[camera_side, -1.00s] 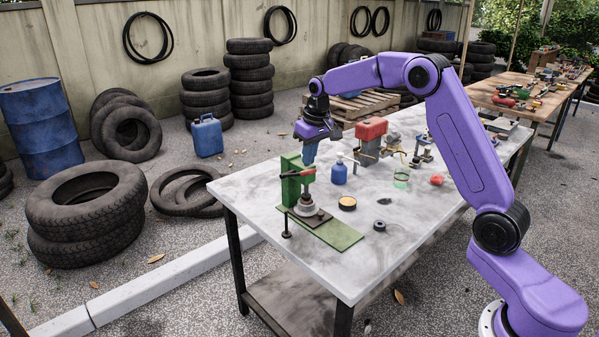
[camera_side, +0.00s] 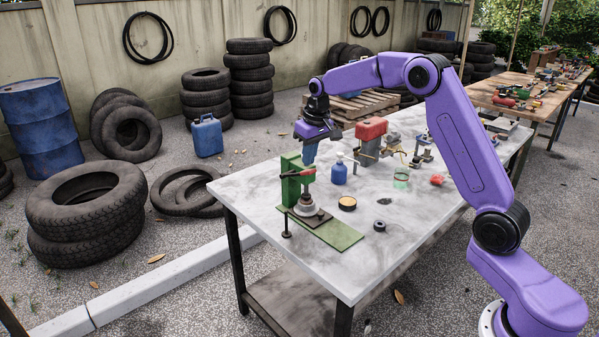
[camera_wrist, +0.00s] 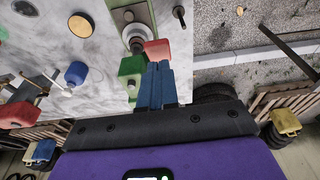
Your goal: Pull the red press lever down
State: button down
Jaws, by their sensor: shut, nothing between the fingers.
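The green press (camera_side: 290,183) stands upright on its green base plate (camera_side: 338,235) near the table's left end. Its red press lever (camera_side: 306,172) sticks out at the top of the post, roughly level, with a dark bar behind it. My gripper (camera_side: 309,163) is just above the red lever, its blue fingers pointing down and shut with nothing between them. In the wrist view the fingertips (camera_wrist: 158,64) lie right at the edge of the red lever (camera_wrist: 157,48); I cannot tell whether they touch. The green post (camera_wrist: 132,68) is beside the fingers.
A blue bottle (camera_side: 339,173), a round tin (camera_side: 347,203) and a small black ring (camera_side: 379,226) sit right of the press. A red-topped machine (camera_side: 370,130) stands behind. The table (camera_side: 395,255) is clear at the front right.

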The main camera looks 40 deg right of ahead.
aim_at(310, 170)
jog(key=shift+f, duration=6)
jog(key=shift+r, duration=6)
jog(key=shift+r, duration=2.5)
